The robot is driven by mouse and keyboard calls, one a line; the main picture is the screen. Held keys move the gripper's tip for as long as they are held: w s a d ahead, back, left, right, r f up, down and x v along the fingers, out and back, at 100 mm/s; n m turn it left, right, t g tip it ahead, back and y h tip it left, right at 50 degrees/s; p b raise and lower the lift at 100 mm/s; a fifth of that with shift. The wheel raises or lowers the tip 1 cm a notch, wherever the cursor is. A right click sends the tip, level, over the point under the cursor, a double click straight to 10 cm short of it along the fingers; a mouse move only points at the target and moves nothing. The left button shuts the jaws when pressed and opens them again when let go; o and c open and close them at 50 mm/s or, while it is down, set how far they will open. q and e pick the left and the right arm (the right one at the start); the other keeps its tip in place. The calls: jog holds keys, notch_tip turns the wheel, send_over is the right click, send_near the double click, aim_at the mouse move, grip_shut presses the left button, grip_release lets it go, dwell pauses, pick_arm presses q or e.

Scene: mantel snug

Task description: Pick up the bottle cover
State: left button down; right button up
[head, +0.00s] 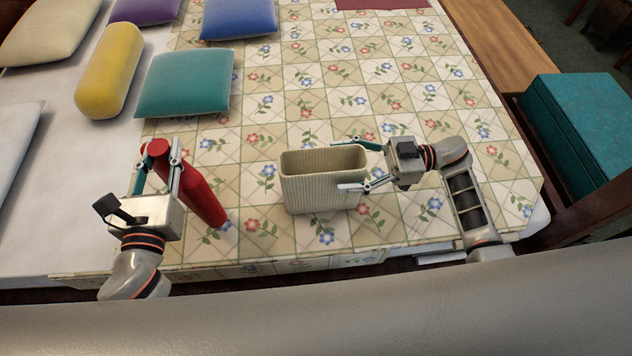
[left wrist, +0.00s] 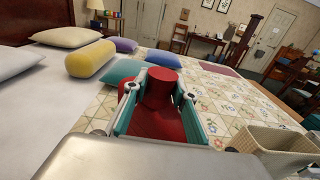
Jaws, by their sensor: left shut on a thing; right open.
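The red bottle cover (head: 203,196) is a long bottle-shaped piece that leans in the head view, its lower end close to the cloth. I cannot tell whether it touches the cloth. My left gripper (head: 160,150) is shut on its narrower upper part.
The beige ribbed bin (head: 310,195) stands upright and looks empty, right of the bottle cover. Teal (head: 185,83), yellow (head: 108,70) and blue (head: 238,18) cushions lie behind. The flowered cloth (head: 300,100) is clear beyond the bin. A teal box (head: 590,120) stands at right.

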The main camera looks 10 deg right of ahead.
pick_arm(q)
jog(key=shift+r, duration=0.2)
pick_arm(e)
jog(key=shift+a, duration=1.25)
jog(key=c, duration=1.7)
jog(key=shift+o, duration=0.2)
